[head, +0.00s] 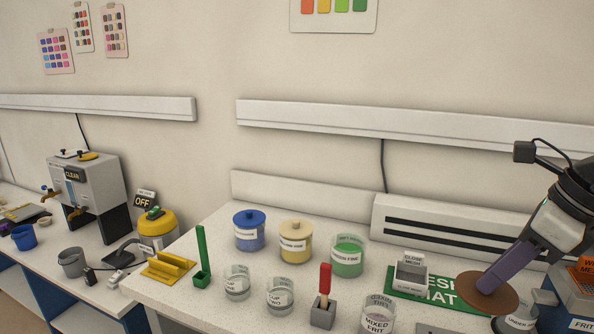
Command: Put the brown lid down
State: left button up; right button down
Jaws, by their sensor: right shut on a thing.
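The brown lid (496,300) is a flat round disc, low at the right of the head view. My right gripper (490,287) comes in from the upper right and is shut on the lid from above, at about its middle; its fingers hide what they hold. The lid is over the right part of the green mat (440,289), close to its edge. I cannot tell whether it touches anything below. My left gripper is not in view.
A clear labelled jar (521,317) stands just below the lid, and a grey-blue labelled box (570,308) to its right. A small grey mesh box (411,273) is on the mat's left. An open green jar (348,257) and lidded blue (249,235) and yellow (296,244) jars stand further left.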

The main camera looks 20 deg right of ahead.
aim_at(480, 297)
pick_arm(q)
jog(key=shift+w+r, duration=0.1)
pick_arm(e)
jog(key=shift+a+f+n, duration=0.25)
jog(key=shift+f+n, duration=0.45)
jog(key=shift+f, duration=0.05)
